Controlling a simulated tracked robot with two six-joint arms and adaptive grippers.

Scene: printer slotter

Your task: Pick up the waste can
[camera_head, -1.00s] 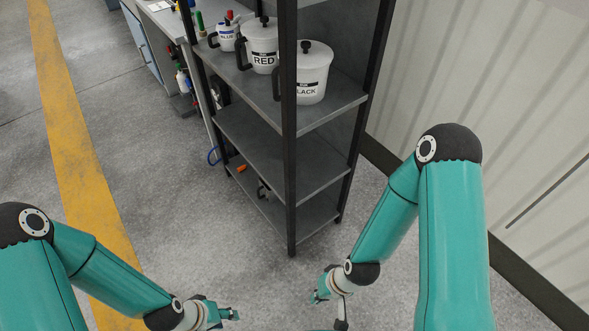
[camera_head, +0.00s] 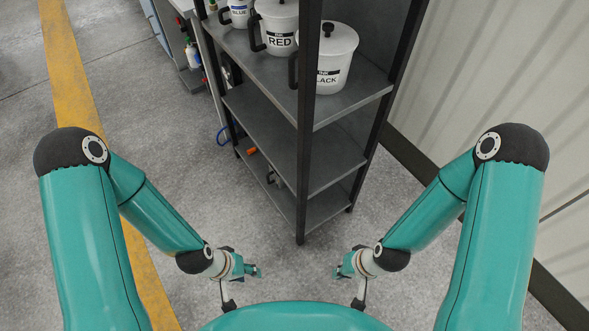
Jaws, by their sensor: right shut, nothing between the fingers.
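Three white lidded cans with dark side handles stand on the shelf's upper board: the BLUE can (camera_head: 237,14), the RED can (camera_head: 280,30) and one whose partly hidden label ends in LACK (camera_head: 338,62). No label reading waste shows on them. My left gripper (camera_head: 254,271) is low left of centre, above the floor and away from the cans. It is small and seen side-on, so its opening is unclear. My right gripper (camera_head: 341,270) is low right of centre, facing it, shut and empty.
The dark metal shelf (camera_head: 268,132) stands ahead, its front post (camera_head: 306,150) partly covering the LACK can. An orange item (camera_head: 251,151) lies on a lower board. A corrugated wall (camera_head: 480,80) is at the right. Grey floor (camera_head: 170,140) is free at the left.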

